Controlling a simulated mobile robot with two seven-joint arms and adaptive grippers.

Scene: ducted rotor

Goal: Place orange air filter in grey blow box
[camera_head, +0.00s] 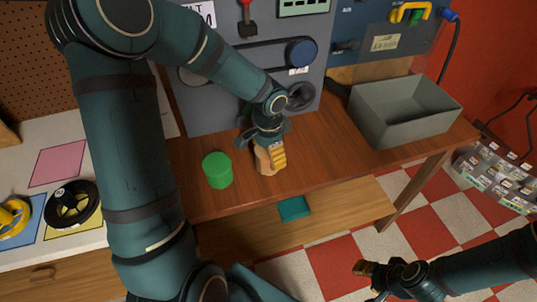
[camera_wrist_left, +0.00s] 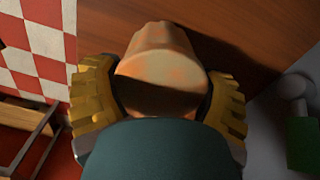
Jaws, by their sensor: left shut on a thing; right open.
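The orange air filter (camera_wrist_left: 160,68) is a ribbed, tan-orange piece between the yellow finger pads of my left gripper (camera_wrist_left: 158,105) in the left wrist view. In the head view, my left gripper (camera_head: 270,157) points down at the wooden table and is shut on the filter (camera_head: 262,162), which is mostly covered by the fingers. I cannot tell whether the filter touches the table. The grey blow box (camera_head: 388,128) is an open, empty bin at the table's right end, to the right of my left gripper. My right gripper (camera_head: 382,274) is open and empty, low at the right.
A green cylinder (camera_head: 217,170) stands on the wooden table (camera_head: 330,160) just left of my left gripper. A grey machine panel (camera_head: 215,105) with a blue knob (camera_head: 301,53) rises behind. A teal block (camera_head: 294,208) lies below the tabletop. The tabletop between filter and box is clear.

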